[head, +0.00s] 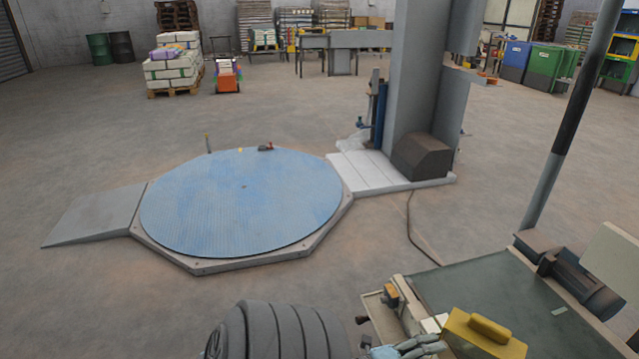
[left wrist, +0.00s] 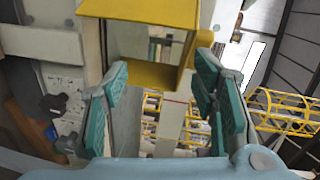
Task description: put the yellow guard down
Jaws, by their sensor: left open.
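The yellow guard (head: 485,337) is a box-like cover with a raised handle on top. It sits at the bottom right of the head view, at the near edge of the machine's dark green top. In the left wrist view the yellow guard (left wrist: 145,78) appears as a hollow frame just beyond my fingertips. My left gripper (left wrist: 161,70) is open, with its teal pads apart on either side of the guard's near edge and nothing clamped between them. In the head view my left gripper (head: 415,347) is partly cut off, just left of the guard. My right gripper is not in view.
The machine's dark green top (head: 490,290) has a motor at its right and a post behind. A blue round turntable (head: 240,200) with a ramp (head: 95,215) stands on open floor. A grey column machine (head: 410,90) stands behind it. A loaded pallet (head: 173,72) is far back.

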